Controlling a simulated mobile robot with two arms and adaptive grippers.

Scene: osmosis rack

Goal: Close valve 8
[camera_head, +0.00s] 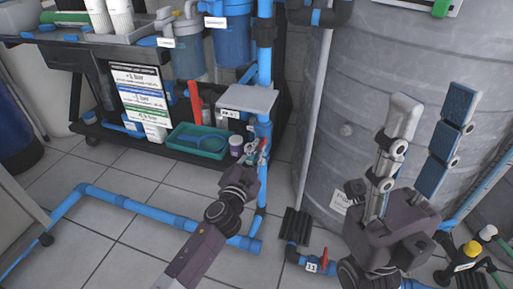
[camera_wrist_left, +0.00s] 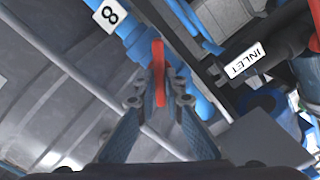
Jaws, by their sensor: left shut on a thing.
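Valve 8 has a red handle (camera_wrist_left: 158,72) on a blue pipe, with a white "8" label (camera_wrist_left: 110,15) beside it in the left wrist view. My left gripper (camera_wrist_left: 160,98) is shut on this handle, one finger on each side. In the head view my left gripper (camera_head: 262,160) is at the vertical blue pipe below a grey box (camera_head: 247,99), and mostly hides the valve there. My right gripper (camera_head: 432,103) is open and empty, with its fingers raised in front of the large grey tank.
The grey tank (camera_head: 365,65) stands at the right. Valve 11 (camera_head: 324,257) with a red handle is low on a floor pipe. A teal tray (camera_head: 184,148) sits on the rack's base. Blue pipes (camera_head: 135,203) run along the tiled floor. An "INLET" label (camera_wrist_left: 245,62) is near the left gripper.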

